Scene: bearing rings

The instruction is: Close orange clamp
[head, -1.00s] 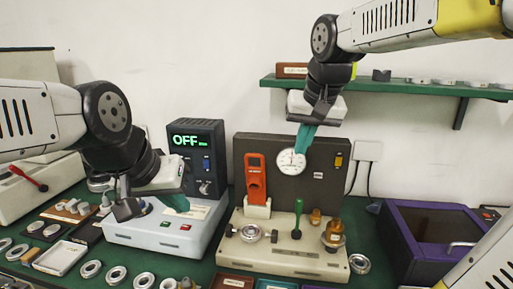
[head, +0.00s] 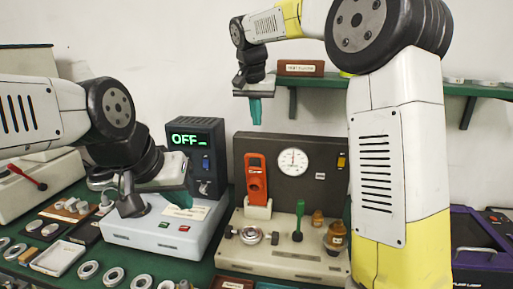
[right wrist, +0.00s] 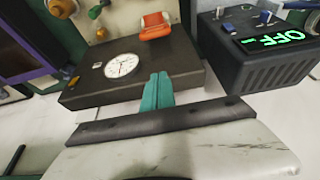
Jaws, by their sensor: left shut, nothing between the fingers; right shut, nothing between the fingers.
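The orange clamp (head: 256,178) stands upright on a pale block on the beige test fixture (head: 285,262), in front of the dark back panel. It also shows in the right wrist view (right wrist: 155,26). My right gripper (head: 255,112) is shut and empty, pointing down, in the air above the back panel's top edge and above the clamp. Its teal fingertips are together in the right wrist view (right wrist: 158,78). My left gripper (head: 186,203) is shut and empty over the white device at the left, apart from the clamp.
A round gauge (head: 292,162) sits on the back panel right of the clamp. A green-handled lever (head: 299,215) and an amber bottle (head: 335,236) stand on the fixture. The box reading OFF (head: 195,150) is at left. A green shelf (head: 400,86) hangs behind. Metal rings lie at front left.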

